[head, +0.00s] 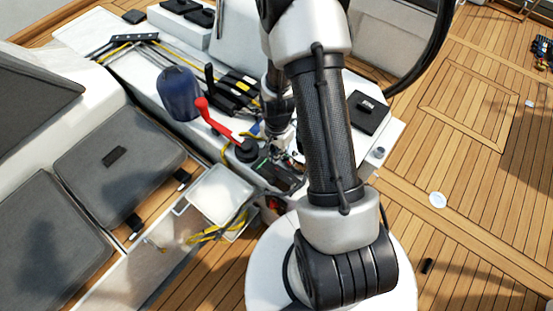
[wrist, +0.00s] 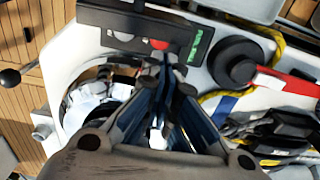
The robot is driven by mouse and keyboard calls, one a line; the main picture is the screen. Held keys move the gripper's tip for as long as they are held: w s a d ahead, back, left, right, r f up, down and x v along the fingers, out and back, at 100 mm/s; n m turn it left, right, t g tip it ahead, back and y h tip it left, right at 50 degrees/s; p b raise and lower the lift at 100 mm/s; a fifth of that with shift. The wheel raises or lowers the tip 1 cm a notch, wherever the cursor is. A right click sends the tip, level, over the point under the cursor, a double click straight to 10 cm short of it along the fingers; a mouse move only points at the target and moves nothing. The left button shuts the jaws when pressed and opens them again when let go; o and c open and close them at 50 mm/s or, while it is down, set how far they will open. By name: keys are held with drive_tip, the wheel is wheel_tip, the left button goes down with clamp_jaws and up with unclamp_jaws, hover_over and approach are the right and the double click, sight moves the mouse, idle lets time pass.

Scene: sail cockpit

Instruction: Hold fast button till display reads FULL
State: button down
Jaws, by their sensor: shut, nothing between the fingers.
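A dark control panel (wrist: 105,18) lies at the top of the wrist view. It carries a red button (wrist: 159,44) and a narrow display (wrist: 196,47) with green characters turned sideways, too small to read. In the head view the panel (head: 280,178) is partly hidden behind my arm.
A black winch (wrist: 234,62) with a red handle (wrist: 288,82) stands right of the panel. Yellow rope (wrist: 268,45) and black clutches (wrist: 285,130) lie close by. In the head view, a blue covered winch (head: 179,93) stands farther back, and open teak deck (head: 480,110) lies right.

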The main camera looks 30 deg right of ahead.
wheel_tip(320, 180, up, 5)
drive_tip(key=shift+r+p, duration=0.1)
drive_tip(key=shift+p, duration=0.45)
drive_tip(key=s+a+r+n+t, duration=0.1)
drive_tip(key=a+r+n, duration=0.25)
drive_tip(key=r, duration=0.75)
drive_tip(key=s+a+r+n+t, duration=0.2)
drive_tip(key=a+r+n, duration=0.15)
drive_tip(key=r, duration=0.75)
drive_tip(key=s+a+r+n, duration=0.2)
drive_tip(key=s+r+n, duration=0.1)
drive_tip(key=s, duration=0.3)
drive_tip(key=s+a+r+n+t, duration=0.1)
drive_tip(key=s+a+r+n, duration=0.1)
drive_tip(key=s+r+n, duration=0.2)
wheel_tip(320, 180, up, 2)
drive_tip(key=shift+s+a+r+t, duration=0.25)
drive_tip(key=shift+s+a+t, duration=0.05)
drive_tip(key=shift+s, duration=0.6)
